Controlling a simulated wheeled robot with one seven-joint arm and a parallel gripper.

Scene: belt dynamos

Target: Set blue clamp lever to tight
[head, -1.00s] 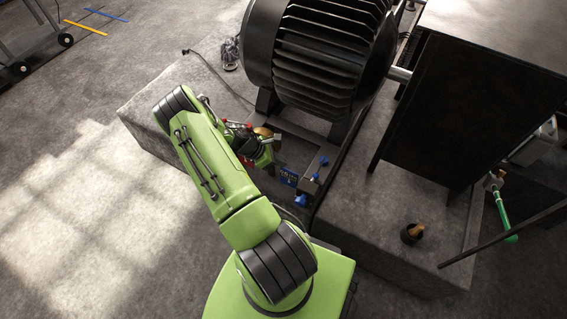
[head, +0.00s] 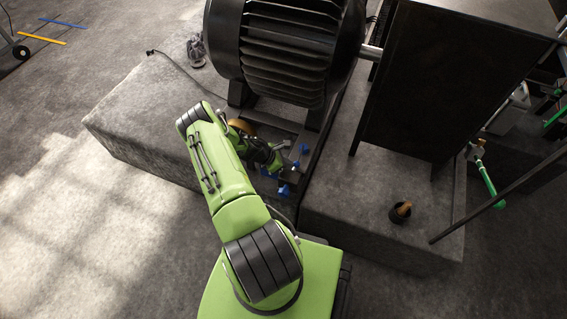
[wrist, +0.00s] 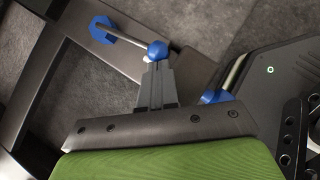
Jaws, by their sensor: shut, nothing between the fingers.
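The blue clamp lever shows in the wrist view as a blue hub (wrist: 102,29) on a dark rail, with a thin metal rod ending in a round blue knob (wrist: 157,50). In the head view its blue hub (head: 304,148) is small, at the foot of the big motor. My gripper (wrist: 156,66) is shut and empty. Its fingertips are right at the knob; I cannot tell whether they touch it. In the head view my gripper (head: 284,168) is beside the blue parts and hides some of them.
The large black finned motor (head: 285,50) stands just behind. A dark box-shaped guard (head: 430,85) stands to the right. Another blue part (head: 284,190) sits at the front of the base. In the wrist view, a dark housing with a small green light (wrist: 270,70) is at the right.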

